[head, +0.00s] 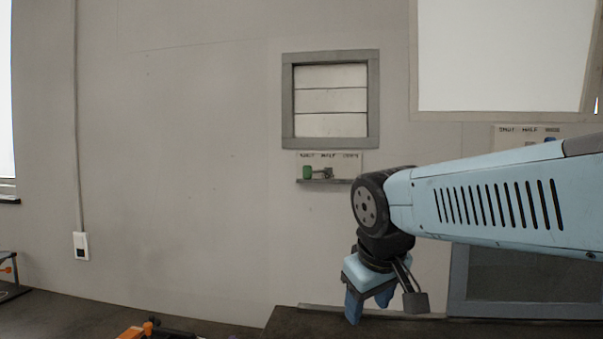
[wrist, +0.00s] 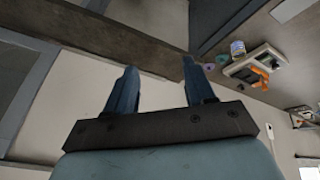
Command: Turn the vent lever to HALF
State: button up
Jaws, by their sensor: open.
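The vent (head: 331,99), a grey frame with pale closed-looking slats, is on the wall in the head view. Under it is a small label plate (head: 340,158) reading SHUT, HALF and a third word too small to read surely. The vent lever's green knob (head: 307,172) sits at the left end, below SHUT. My gripper (head: 369,306) points down, below and right of the lever and well apart from it. In the wrist view my gripper (wrist: 158,85) has its two blue fingers spread, with nothing between them. The lever is not recognisable there.
A second label plate (head: 508,132) with a blue knob (head: 550,139) is partly hidden behind my arm at the right. A dark bench top (head: 290,320) lies below. A tray with orange items (wrist: 256,66) shows in the wrist view.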

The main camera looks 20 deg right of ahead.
jog(key=w+d+r+n+g+h, duration=0.2)
jog(key=w+r+n+h, duration=0.25)
jog(key=w+n, duration=0.3)
jog(key=n+t+h, duration=0.5)
jog(key=n+h, duration=0.6)
jog(key=n, duration=0.2)
send_near(306, 171)
jog(key=x, duration=1.3)
jog(key=shift+w+f, duration=0.15)
jog(key=shift+w, duration=0.3)
jog(key=shift+a, duration=0.1)
grip_shut()
